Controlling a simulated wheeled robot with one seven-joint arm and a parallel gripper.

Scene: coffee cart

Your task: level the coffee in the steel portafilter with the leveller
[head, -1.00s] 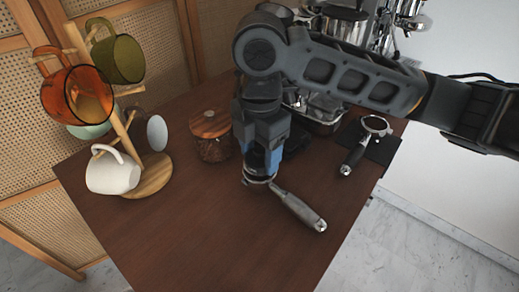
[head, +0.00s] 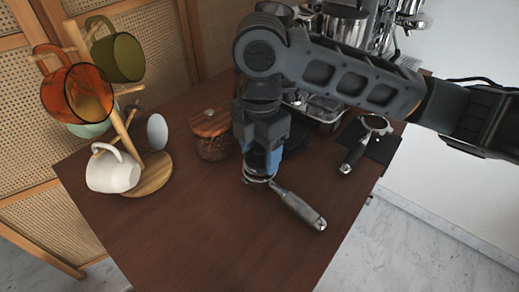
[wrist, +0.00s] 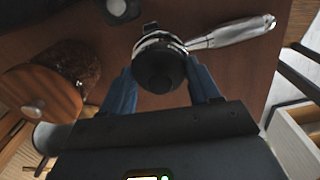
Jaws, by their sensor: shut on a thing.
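The steel portafilter (head: 299,209) lies on the brown table, its metal handle pointing to the front right. In the wrist view its handle (wrist: 235,32) points to the upper right. My gripper (head: 262,168) points down over the portafilter's basket, its blue fingers shut on the round black leveller (wrist: 160,66). The leveller sits on or just above the basket rim; I cannot tell if they touch. The leveller hides the coffee, and my gripper mostly hides the leveller in the head view.
A wooden-lidded jar (head: 210,124) stands close left of my gripper. A mug tree (head: 152,174) stands farther left. The table's front is clear.

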